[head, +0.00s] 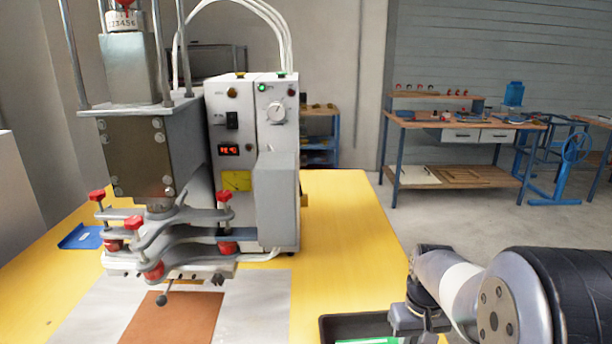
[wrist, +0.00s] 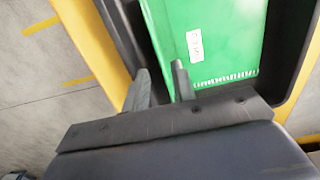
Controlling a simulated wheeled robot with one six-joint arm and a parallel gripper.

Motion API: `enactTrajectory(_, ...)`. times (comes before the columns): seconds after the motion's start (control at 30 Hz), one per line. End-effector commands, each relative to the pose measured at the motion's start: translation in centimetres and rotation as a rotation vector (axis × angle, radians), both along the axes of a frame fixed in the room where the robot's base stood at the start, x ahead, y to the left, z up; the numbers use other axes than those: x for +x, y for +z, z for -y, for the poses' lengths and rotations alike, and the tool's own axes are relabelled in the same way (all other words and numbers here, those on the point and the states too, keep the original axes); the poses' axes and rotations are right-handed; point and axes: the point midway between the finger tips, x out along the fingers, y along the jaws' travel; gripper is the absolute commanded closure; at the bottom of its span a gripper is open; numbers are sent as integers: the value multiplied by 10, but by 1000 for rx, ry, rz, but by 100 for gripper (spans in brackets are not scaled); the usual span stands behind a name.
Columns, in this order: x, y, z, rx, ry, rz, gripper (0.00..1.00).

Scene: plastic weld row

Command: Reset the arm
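My arm reaches in at the lower right of the head view. My gripper (head: 418,322) hangs low there, over or beside a black tray (head: 335,325) at the table's right edge. In the wrist view my gripper (wrist: 160,80) shows two grey fingers with a gap between them and nothing held. A green flat piece with a small white label (wrist: 210,30) lies in the black tray (wrist: 288,60), just past the fingertips. Only a sliver of green shows in the head view, at the bottom edge.
A plastic welding machine (head: 275,170) with a heavy press head (head: 140,155) and red-knobbed clamps stands on the yellow table (head: 345,215). A brown plate (head: 175,318) lies beneath it. A blue tray (head: 80,238) sits at left. A workbench (head: 465,130) stands far behind, across open floor.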

Motion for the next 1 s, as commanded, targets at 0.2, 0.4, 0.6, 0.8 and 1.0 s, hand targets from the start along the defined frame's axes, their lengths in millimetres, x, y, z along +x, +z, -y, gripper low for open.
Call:
enactTrajectory(0.2,0,-37,0,0,0,0,75)
enactTrajectory(0.4,0,-6,0,0,0,2,75)
enactTrajectory(0.6,0,1,0,0,0,1,75)
enactTrajectory(0.8,0,1,0,0,0,0,75)
enactTrajectory(1.0,0,-5,0,0,0,-2,75)
